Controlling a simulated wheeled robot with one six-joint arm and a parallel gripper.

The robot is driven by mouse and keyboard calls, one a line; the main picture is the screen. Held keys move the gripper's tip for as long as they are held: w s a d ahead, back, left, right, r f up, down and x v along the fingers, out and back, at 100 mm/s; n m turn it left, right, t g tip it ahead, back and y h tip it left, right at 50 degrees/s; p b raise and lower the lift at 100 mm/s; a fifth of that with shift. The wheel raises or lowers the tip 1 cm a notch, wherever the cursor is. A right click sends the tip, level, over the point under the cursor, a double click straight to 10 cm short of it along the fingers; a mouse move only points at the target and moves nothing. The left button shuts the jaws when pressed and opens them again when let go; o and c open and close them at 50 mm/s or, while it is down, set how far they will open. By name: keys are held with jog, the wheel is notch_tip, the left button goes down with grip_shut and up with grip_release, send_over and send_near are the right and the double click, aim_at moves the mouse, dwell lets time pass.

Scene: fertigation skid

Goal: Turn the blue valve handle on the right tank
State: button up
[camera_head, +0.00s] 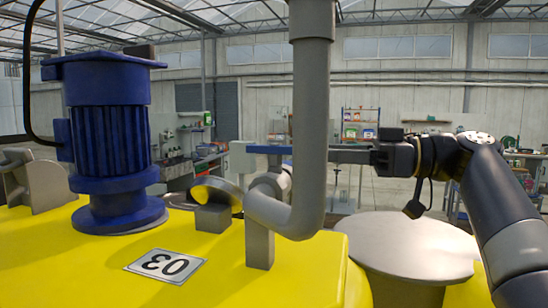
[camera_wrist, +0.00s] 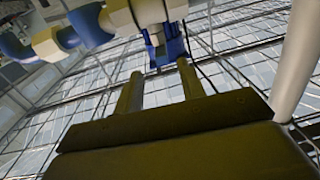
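The blue valve handle (camera_head: 268,149) is a flat bar lying level on top of a grey valve (camera_head: 268,186), just left of the thick grey pipe. My gripper (camera_head: 340,156) comes in from the right at about handle height. Its fingertips are hidden by the pipe in the head view. In the wrist view the two fingers (camera_wrist: 160,72) are apart, with a clear gap between them. The end of the blue handle (camera_wrist: 166,48) shows at the tips, roughly in line with the gap. I cannot tell whether a finger touches it.
A grey round lid (camera_head: 410,245) lies below my arm. Shelves stand far behind.

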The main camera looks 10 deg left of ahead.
jog(key=p, duration=0.3)
send_near(247, 150)
jog(key=a, duration=0.2)
jog(key=w+a, duration=0.1)
jog(key=a, duration=0.1)
jog(key=shift+w+a, duration=0.1)
jog(key=shift+a, duration=0.3)
jog(key=shift+f+b, duration=0.1)
jog(key=shift+b, duration=0.3)
grip_shut()
